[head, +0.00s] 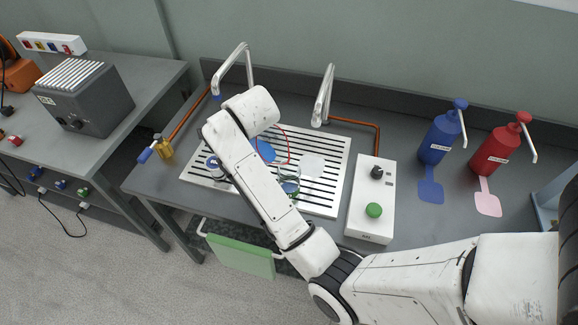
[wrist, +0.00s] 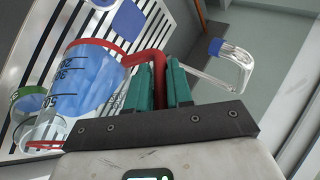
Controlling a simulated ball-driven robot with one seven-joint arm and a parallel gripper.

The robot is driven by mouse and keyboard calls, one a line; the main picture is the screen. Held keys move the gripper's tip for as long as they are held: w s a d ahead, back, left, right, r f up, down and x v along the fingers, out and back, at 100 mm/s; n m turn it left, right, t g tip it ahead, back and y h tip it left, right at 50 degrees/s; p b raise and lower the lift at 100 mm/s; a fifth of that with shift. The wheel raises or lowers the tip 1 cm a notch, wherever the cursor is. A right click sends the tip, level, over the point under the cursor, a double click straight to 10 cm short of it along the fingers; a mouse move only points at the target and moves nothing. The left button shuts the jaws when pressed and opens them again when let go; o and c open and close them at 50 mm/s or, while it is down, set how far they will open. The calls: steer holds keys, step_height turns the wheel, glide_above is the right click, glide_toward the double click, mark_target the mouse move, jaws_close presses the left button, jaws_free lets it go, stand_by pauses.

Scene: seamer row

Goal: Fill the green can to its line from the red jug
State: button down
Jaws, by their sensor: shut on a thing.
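My gripper (wrist: 160,82) is shut on the red handle of the clear jug (wrist: 97,75), which has a red rim and dark scale marks. Blue shows inside the jug, seemingly liquid. In the head view my arm hides much of the jug, but its red edge (head: 288,146) shows over the slatted tray. The green can (wrist: 28,103), a clear vessel with a green rim, is beside the jug at the wrist view's left, partly hidden by it. In the head view it appears to stand on the tray (head: 291,183) beside my arm. Its line and level are not readable.
Blue (head: 440,137) and red (head: 497,147) pump bottles stand farther right. A green panel (head: 240,256) hangs in front.

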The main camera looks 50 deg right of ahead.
steer(key=shift+s+d+r+m+t+b, duration=0.1)
steer(key=shift+s+r+m+t+b, duration=0.05)
steer(key=shift+s+r+t+b, duration=0.6)
steer(key=shift+s+d+r+m+t+b, duration=0.15)
steer(key=shift+s+r+t+b, duration=0.35)
steer(key=shift+r+b, duration=0.45)
stand_by(4.0)
steer(key=shift+w+a+p, duration=0.15)
steer(key=shift+w+p, duration=0.15)
steer(key=shift+p, duration=0.3)
steer(key=w+f+g+p, duration=0.1)
steer(key=f, duration=0.1)
steer(key=w+f+g+p, duration=0.1)
steer(key=g+p, duration=0.1)
steer(key=shift+w+a+f+n+p, duration=0.15)
steer(key=shift+w+f+n+p, duration=0.15)
steer(key=shift+w+f+n, duration=0.1)
steer(key=shift+f, duration=0.2)
steer(key=shift+w+f+g+p, duration=0.1)
steer(key=shift+w+g+p, duration=0.35)
steer(key=shift+g, duration=0.2)
steer(key=w+f+n+g+b, duration=0.1)
steer(key=w+f+g+b, duration=0.5)
steer(key=f+b, duration=0.3)
steer(key=shift+w+a+f+n+g+h+b, duration=0.15)
steer(key=shift+a+n+g+h+b, duration=0.35)
steer(key=shift+b, duration=0.55)
